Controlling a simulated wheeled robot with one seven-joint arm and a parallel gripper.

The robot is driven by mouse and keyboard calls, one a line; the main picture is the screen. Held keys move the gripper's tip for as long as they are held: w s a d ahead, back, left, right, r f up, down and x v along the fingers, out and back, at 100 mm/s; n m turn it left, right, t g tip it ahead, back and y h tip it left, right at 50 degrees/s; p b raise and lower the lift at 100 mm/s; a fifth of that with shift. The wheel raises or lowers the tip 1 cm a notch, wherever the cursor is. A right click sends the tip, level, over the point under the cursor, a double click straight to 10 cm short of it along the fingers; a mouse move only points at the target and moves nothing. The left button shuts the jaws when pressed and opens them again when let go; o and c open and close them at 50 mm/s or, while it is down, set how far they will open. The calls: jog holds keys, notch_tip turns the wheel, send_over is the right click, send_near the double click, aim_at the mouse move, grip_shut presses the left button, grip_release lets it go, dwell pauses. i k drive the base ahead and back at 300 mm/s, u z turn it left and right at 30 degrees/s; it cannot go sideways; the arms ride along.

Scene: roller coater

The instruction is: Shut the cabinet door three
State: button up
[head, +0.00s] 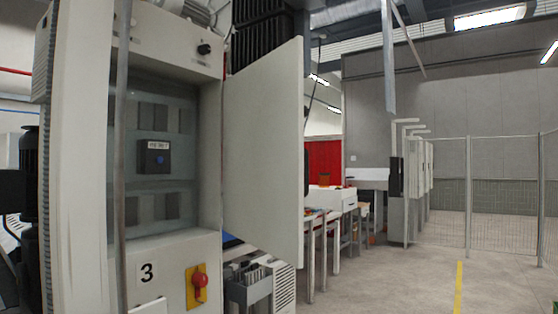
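The cabinet (206,155) marked with a black 3 (147,272) stands at the left in the head view. Its pale grey door (263,150) stands wide open, hinged on the right side of the cabinet and swung out to the right. My gripper is not in view.
A red knob on a yellow plate (197,285) sits below the opening. A thin upright post (120,150) crosses the cabinet front. Tables (318,225) stand behind the door. Wire fencing (490,195) runs at the right; the floor (400,285) there is clear.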

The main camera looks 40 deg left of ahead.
aim_at(263, 194)
jog(key=i, duration=2.3)
jog(key=u, duration=3.1)
jog(key=k, duration=1)
jog(key=u, duration=1.35)
jog(key=i, duration=1.25)
jog(key=z, duration=0.7)
